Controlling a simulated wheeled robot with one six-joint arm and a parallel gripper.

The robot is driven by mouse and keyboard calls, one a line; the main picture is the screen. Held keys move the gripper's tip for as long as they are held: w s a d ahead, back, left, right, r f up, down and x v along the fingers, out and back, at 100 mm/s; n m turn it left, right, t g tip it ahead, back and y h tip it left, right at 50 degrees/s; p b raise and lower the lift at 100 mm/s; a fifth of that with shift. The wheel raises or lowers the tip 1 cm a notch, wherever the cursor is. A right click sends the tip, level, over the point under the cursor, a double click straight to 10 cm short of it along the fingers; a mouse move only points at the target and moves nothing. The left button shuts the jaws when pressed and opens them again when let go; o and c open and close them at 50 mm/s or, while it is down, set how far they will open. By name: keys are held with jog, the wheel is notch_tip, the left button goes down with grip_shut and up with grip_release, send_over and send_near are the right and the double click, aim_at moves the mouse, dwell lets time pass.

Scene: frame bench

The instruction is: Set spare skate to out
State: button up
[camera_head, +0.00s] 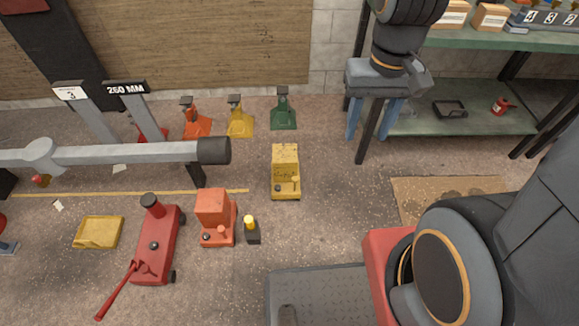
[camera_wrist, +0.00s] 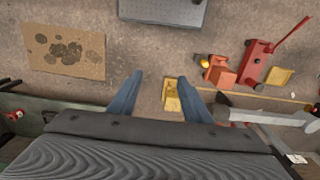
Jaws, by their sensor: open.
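No label I can read marks a spare skate, and I cannot tell which thing it is. A yellow box-shaped unit (camera_head: 285,160) with a small knob and dark dial low on its front stands on the floor at centre. An orange unit (camera_head: 213,207) of similar build, with a knob and dial, stands to its lower left. In the wrist view the yellow unit (camera_wrist: 171,96) is partly hidden beside the right finger, and the orange unit (camera_wrist: 220,74) lies farther right. My gripper (camera_head: 370,130) is open and empty, raised in front of the shelf; its blue fingers (camera_wrist: 160,77) are spread wide.
A grey beam (camera_head: 130,153) with a black end reaches in from the left. A red floor jack (camera_head: 156,245), a yellow tray (camera_head: 99,232) and a small yellow-topped item (camera_head: 251,230) lie nearby. Coloured stands (camera_head: 240,120) line the back. A green shelf (camera_head: 460,118) stands right.

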jog(key=w+a+f+m+b, duration=0.2)
jog(key=w+f+b, duration=0.65)
jog(key=f, duration=0.35)
jog(key=w+a+f+m+b, duration=0.2)
jog(key=w+f+b, duration=0.6)
jog(key=f, duration=0.5)
jog(key=m+b, duration=0.4)
jog(key=b, duration=1.3)
send_over(295, 178)
notch_tip(295, 178, down, 32)
jog(key=shift+f, duration=0.15)
notch_tip(295, 178, down, 8)
jog(key=b, duration=0.2)
jog(key=shift+r+b, duration=0.25)
jog(key=shift+b, duration=0.05)
jog(key=shift+c, duration=0.3)
jog(key=shift+s, duration=0.1)
grip_shut()
